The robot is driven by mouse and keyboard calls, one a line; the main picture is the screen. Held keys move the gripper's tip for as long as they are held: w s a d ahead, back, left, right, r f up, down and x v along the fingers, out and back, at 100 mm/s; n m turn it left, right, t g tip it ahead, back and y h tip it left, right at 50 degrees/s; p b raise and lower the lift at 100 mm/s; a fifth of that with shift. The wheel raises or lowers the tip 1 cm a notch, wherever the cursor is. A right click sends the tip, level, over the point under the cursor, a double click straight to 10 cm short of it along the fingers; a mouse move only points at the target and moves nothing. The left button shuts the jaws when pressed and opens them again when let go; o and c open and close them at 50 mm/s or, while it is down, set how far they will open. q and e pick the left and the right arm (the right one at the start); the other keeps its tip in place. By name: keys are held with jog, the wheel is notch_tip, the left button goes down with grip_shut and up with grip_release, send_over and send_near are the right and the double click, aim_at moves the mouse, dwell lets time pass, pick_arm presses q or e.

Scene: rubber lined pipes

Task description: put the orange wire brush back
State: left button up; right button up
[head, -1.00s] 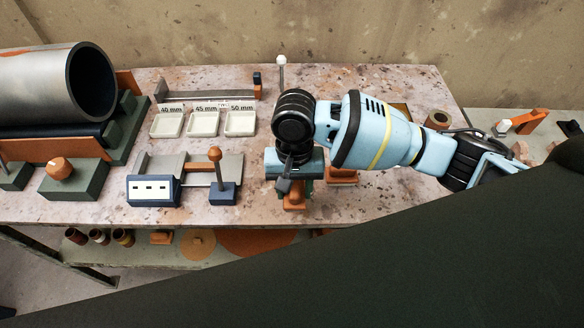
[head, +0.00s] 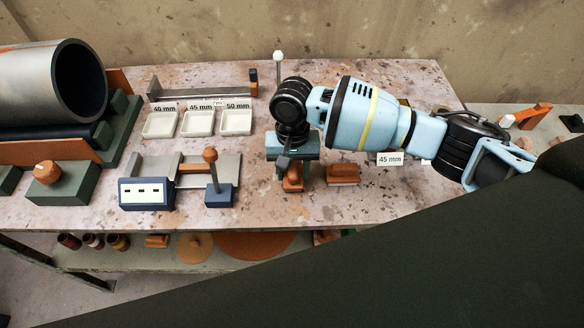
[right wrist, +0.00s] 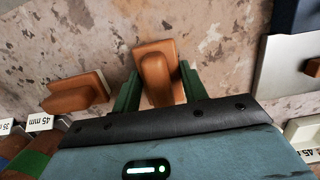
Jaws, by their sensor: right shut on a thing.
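My right gripper (head: 292,176) points down over the bench and is shut on an orange-brown block with a raised grip, which I take as the orange wire brush (head: 293,184). In the right wrist view the brush (right wrist: 156,72) sits between the two green fingers (right wrist: 157,92). Its underside and any bristles are hidden, and I cannot tell whether it touches the bench. A similar orange-brown block (head: 343,174) lies on the bench to its right; it also shows in the right wrist view (right wrist: 77,93). My left gripper is not in view.
Left of the gripper are a blue box (head: 147,193) and a blue-based post with an orange knob (head: 218,194). White labelled trays (head: 198,124) stand behind. A 45 mm label (head: 390,158) is at the right. A large pipe (head: 60,82) fills the far left.

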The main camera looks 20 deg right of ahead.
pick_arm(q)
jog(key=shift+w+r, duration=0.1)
pick_arm(e)
jog(key=o, duration=1)
jog(key=shift+f, duration=0.1)
jog(key=shift+c, duration=0.2)
jog(key=r, duration=0.3)
jog(key=w+r+p, duration=0.1)
jog(key=r, duration=0.6)
jog(key=shift+w+d+r, duration=0.15)
jog(key=shift+r, duration=0.2)
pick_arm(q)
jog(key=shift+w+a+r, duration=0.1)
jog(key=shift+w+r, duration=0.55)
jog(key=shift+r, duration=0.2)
pick_arm(e)
jog(key=shift+r, duration=0.75)
